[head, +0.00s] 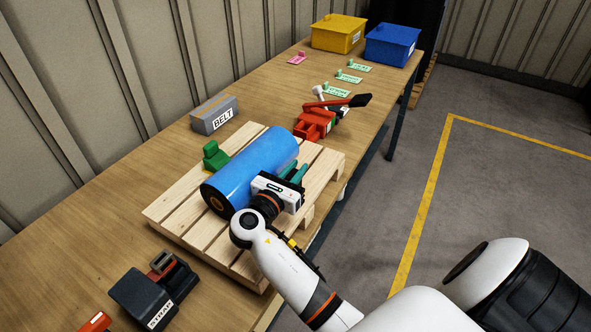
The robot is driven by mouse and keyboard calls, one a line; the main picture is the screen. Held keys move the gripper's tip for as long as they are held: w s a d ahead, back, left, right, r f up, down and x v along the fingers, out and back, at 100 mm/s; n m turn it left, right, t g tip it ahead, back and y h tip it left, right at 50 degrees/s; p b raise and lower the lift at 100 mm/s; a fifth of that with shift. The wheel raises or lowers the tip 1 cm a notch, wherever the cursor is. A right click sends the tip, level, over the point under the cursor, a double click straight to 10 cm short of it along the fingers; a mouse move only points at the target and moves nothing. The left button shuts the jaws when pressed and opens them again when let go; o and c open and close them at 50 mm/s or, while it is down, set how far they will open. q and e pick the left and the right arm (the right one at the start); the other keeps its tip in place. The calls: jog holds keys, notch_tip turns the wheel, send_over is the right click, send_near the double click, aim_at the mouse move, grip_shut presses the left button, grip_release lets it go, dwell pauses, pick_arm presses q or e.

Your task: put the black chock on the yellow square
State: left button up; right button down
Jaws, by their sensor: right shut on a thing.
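My right gripper (296,172) is at the near right side of a blue roll (252,168), over a wooden pallet (325,160) on the table. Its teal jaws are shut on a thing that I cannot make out. A green chock (215,156) sits on the pallet against the far left side of the roll. I cannot make out a black chock. Yellow lines (432,190) on the floor at right form a corner, and the rest of that outline is cut off. I see no other yellow square. My left gripper is not in view.
A grey BELT box (214,115) and a red tool with a black handle (315,123) stand beyond the pallet. Yellow (338,33) and blue (391,45) bins are at the far end. A dark labelled box (145,298) is at the near left. The floor at right looks clear.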

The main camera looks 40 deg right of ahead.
jog(key=shift+f+b, duration=0.35)
jog(key=shift+f, duration=0.5)
jog(key=c, duration=1.3)
grip_release()
jog(key=shift+o, duration=0.2)
jog(key=shift+a, duration=0.15)
jog(key=p+v, duration=0.3)
jog(key=v, duration=0.7)
jog(key=shift+s+a+r, duration=0.1)
jog(key=shift+a, duration=0.05)
jog(key=shift+v, duration=0.75)
